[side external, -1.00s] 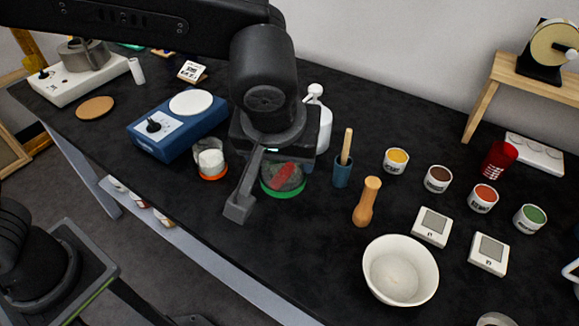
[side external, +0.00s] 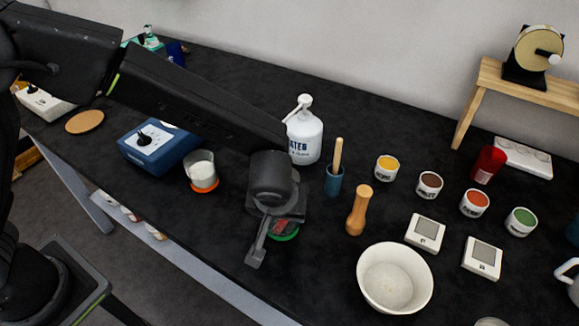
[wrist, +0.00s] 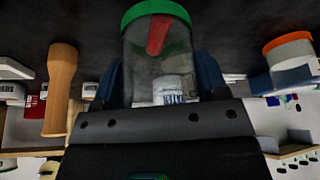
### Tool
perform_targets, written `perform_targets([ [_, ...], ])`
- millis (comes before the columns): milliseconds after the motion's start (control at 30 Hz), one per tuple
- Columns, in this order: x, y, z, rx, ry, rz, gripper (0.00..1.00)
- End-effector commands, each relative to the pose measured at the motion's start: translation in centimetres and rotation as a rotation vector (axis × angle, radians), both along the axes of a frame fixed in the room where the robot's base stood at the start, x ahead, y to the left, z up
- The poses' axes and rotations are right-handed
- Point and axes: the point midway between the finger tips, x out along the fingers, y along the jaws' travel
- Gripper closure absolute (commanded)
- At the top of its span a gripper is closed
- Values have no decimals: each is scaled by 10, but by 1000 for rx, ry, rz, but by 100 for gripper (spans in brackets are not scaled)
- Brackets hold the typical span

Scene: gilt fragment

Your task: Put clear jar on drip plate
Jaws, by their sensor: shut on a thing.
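The clear jar (wrist: 158,65) has a green ring at its far end and something red showing in it. In the wrist view it sits between the two fingers of my gripper (wrist: 160,82), which is shut on it. In the side view my gripper (side external: 272,230) covers most of the jar, and part of its green ring (side external: 285,236) and red patch show. The ring is low over the black bench; I cannot tell whether it touches. No thing is clearly the drip plate; a white slab with round hollows (side external: 523,158) lies at the back right.
A jar with an orange ring (side external: 203,173) stands left of my gripper. A wooden pestle (side external: 359,211) and a white bowl (side external: 395,280) stand to the right. A white bottle (side external: 304,135) and blue cup (side external: 334,182) are behind. The bench's front edge is near.

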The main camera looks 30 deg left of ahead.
Motion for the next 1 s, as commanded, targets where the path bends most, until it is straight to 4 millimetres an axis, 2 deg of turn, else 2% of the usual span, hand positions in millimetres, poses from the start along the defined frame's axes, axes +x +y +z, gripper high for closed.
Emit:
perform_targets([
  [33, 13, 6, 0, -1, 0, 7, 68],
  [200, 53, 22, 0, -1, -1, 6, 68],
  [333, 76, 32, 0, -1, -2, 4, 68],
  [667, 97, 40, 1, -1, -2, 1, 68],
  [1000, 126, 52, -3, 1, 2, 1, 68],
])
